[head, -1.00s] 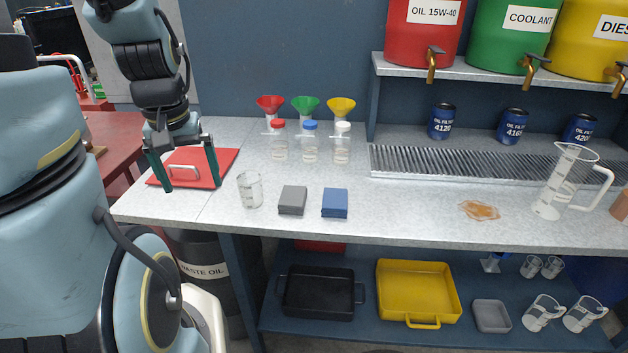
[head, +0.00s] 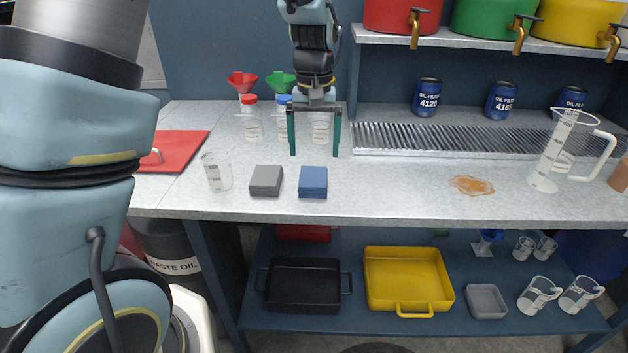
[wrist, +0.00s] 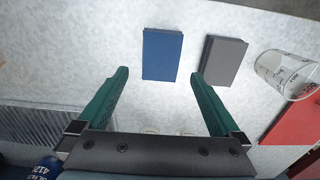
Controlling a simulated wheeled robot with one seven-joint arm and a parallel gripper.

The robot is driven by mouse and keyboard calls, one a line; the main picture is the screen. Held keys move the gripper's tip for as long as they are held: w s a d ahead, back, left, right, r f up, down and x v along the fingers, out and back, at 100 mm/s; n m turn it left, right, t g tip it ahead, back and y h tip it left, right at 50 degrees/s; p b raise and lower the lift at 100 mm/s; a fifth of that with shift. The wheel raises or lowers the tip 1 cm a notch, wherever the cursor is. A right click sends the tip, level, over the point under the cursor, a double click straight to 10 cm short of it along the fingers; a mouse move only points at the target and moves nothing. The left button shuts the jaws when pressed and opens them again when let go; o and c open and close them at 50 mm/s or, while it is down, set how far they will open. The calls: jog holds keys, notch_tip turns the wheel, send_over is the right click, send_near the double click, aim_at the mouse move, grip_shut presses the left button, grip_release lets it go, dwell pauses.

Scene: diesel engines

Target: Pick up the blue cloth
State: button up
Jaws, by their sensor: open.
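The blue cloth (head: 313,182) lies folded flat on the bench top, just right of a folded grey cloth (head: 266,181). My gripper (head: 314,153) is open and empty above the bench, pointing down, a little behind the blue cloth in the head view. In the wrist view, the blue cloth (wrist: 162,54) lies ahead of the gap between the two green fingers (wrist: 158,80), and the grey cloth (wrist: 225,61) is ahead of the right finger. The gripper does not appear to touch either cloth.
A glass beaker (head: 217,171) stands left of the grey cloth. Capped bottles (head: 252,120) and funnels stand behind, partly hidden by my gripper. An orange spill (head: 472,185) and a large measuring jug (head: 556,150) are to the right. Bench between cloth and spill is clear.

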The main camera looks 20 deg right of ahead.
aim_at(314, 175)
jog(key=f+p, duration=0.2)
jog(key=f, duration=0.5)
jog(key=shift+w+f, duration=0.15)
jog(key=shift+w, duration=0.05)
jog(key=c, duration=1.2)
notch_tip(314, 175, up, 10)
jog(key=shift+r+b, duration=0.1)
jog(key=shift+b, duration=0.9)
